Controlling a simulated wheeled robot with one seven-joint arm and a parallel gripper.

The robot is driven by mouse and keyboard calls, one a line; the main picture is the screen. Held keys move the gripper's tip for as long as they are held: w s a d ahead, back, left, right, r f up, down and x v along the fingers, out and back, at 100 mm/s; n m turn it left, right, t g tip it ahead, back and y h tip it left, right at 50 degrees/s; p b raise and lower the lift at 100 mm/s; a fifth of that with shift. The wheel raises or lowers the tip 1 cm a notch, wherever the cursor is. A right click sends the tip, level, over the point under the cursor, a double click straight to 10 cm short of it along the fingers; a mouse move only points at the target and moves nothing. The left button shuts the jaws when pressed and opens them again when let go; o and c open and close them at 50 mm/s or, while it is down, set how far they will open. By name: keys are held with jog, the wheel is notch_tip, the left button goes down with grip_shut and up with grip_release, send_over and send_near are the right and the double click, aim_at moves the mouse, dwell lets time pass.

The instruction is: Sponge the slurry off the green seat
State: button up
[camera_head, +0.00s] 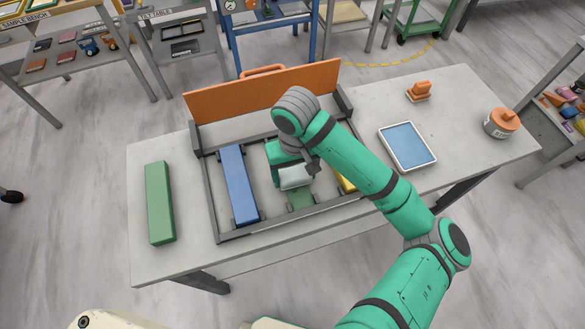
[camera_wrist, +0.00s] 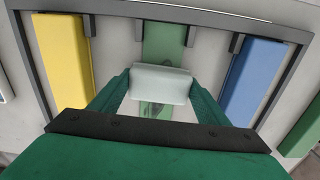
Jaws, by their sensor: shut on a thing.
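My gripper (camera_head: 293,172) is shut on a pale whitish sponge (camera_head: 296,178), which also shows between the fingers in the wrist view (camera_wrist: 160,84). The green seat (camera_head: 301,199) is the middle strip of the grey frame, and the sponge lies over it. In the wrist view the seat (camera_wrist: 163,42) shows beyond the sponge. Grey smears (camera_wrist: 150,109) mark its near part, between the fingers. The sponge hides the middle of the seat. I cannot tell whether the sponge touches it.
The grey frame (camera_head: 211,200) also holds a blue bar (camera_head: 238,184) and a yellow bar (camera_wrist: 63,58). A loose green bar (camera_head: 159,203) lies left. An orange panel (camera_head: 250,92) stands behind. A blue-bottomed tray (camera_head: 407,145), orange-handled tool (camera_head: 419,91) and orange-lidded jar (camera_head: 501,123) stand right.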

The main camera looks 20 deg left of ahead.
aim_at(299, 195)
jog(key=shift+s+d+f, duration=0.1)
jog(key=shift+s+d, duration=0.4)
jog(key=shift+s, duration=0.25)
jog(key=shift+s+d+f, duration=0.1)
jog(key=shift+s+d, duration=0.4)
jog(key=shift+s, duration=0.4)
jog(key=shift+c, duration=0.8)
jog(key=shift+w+a+r, duration=0.1)
jog(key=shift+w+a, duration=0.4)
jog(key=shift+w, duration=0.35)
jog(key=shift+w+a+r, duration=0.1)
jog(key=shift+w+a, duration=0.4)
jog(key=shift+w, duration=0.3)
jog(key=shift+w+a+f, duration=0.15)
jog(key=shift+w+a, duration=0.8)
jog(key=shift+w, duration=0.45)
jog(key=shift+w+a+f, duration=0.15)
jog(key=shift+w+a, duration=0.85)
jog(key=shift+w, duration=0.45)
jog(key=shift+w+a+f, duration=0.15)
jog(key=shift+w+a, duration=0.8)
jog(key=shift+w, duration=0.45)
jog(key=shift+w+a, duration=0.25)
jog(key=shift+w, duration=0.15)
jog(key=shift+c, duration=1)
jog(key=shift+w, duration=0.15)
jog(key=shift+c, duration=0.5)
